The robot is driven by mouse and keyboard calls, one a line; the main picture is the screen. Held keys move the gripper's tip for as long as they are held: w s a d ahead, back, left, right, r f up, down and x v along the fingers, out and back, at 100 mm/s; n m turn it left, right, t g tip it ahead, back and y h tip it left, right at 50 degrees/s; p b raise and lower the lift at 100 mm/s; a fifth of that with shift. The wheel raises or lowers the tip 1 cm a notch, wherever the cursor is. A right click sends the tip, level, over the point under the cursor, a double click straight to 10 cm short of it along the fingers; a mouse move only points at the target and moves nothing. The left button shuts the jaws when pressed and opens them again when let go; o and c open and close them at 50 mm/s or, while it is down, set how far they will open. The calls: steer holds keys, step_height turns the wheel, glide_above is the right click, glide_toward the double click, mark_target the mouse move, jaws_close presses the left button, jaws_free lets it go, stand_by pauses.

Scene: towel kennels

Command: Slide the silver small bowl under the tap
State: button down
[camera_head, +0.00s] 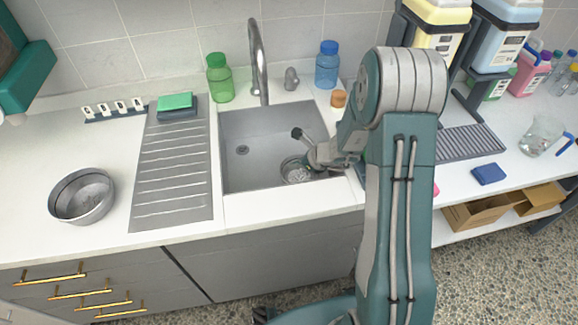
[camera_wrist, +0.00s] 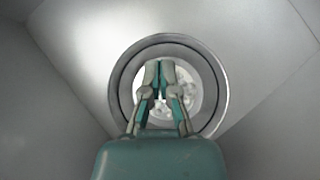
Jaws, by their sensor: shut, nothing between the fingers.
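The silver small bowl (camera_head: 290,174) sits in the right front part of the grey sink (camera_head: 245,180). In the wrist view the bowl (camera_wrist: 217,78) is seen from above as a round metal ring with a bright, mottled inside. My gripper (camera_head: 312,163) reaches down into the sink at the bowl's right side and partly covers it. In the wrist view my gripper (camera_wrist: 160,66) is shut and empty, its fingertips over the bowl's opening. I cannot tell whether they touch it. The tap (camera_head: 258,60) stands behind the sink, left of the bowl, with its spout over the back of the basin.
The drain (camera_head: 242,150) lies left of the bowl, with bare sink floor between. The sink walls rise close to the bowl's right and front. A larger metal bowl (camera_head: 83,195) stands on the left counter beside the ribbed drainboard (camera_head: 172,180). Bottles stand behind the sink.

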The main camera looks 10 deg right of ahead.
steer(key=shift+x, duration=1.45)
steer(key=w+a, duration=0.2)
steer(key=a, duration=0.1)
steer(key=w+a, duration=0.2)
steer(key=a, duration=0.1)
steer(key=w+a, duration=0.2)
steer(key=shift+w+a, duration=0.35)
steer(key=shift+a, duration=0.05)
steer(key=shift+r, duration=0.1)
